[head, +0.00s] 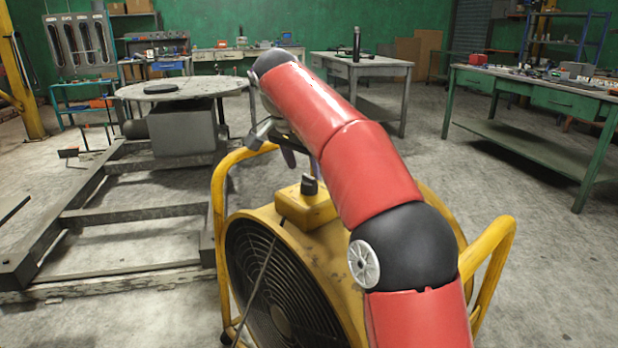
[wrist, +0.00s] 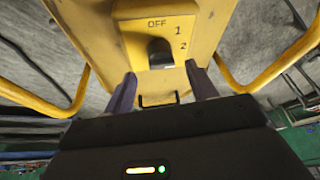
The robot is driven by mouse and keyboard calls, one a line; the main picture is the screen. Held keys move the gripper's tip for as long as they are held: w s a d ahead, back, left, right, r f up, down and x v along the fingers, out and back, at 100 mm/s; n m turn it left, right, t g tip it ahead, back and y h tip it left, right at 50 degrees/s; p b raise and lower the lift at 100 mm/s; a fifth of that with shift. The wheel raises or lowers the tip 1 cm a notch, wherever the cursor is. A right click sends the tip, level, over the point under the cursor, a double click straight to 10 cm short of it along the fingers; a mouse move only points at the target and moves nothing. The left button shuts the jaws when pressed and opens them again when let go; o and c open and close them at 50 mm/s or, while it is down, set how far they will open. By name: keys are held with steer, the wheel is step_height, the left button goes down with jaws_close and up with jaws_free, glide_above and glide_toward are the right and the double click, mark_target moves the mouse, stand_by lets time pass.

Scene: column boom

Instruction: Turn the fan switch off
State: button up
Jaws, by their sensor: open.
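The yellow drum fan (head: 290,270) stands on the floor in front of me. Its yellow switch box (head: 306,207) sits on top and carries a dark knob (head: 309,186). In the wrist view, the knob (wrist: 160,52) is near the top centre of the box face. The labels OFF, 1 and 2 run from above it round to its right; I cannot tell which one it points at. My gripper (wrist: 160,74) is open, its two purple fingers apart and nothing between them. In the head view, my arm partly hides the gripper, which is just above the knob.
Yellow tube handles (head: 219,195) rise on both sides of the fan. A metal frame (head: 120,220) with a round table (head: 180,88) stands to the left. A green workbench (head: 530,95) is at the right. Open concrete floor lies between.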

mark_target(308, 178)
steer(key=x, duration=0.4)
steer(key=shift+w+f, duration=0.1)
steer(key=shift+f, duration=0.3)
steer(key=c, duration=1)
steer(key=shift+o, duration=0.2)
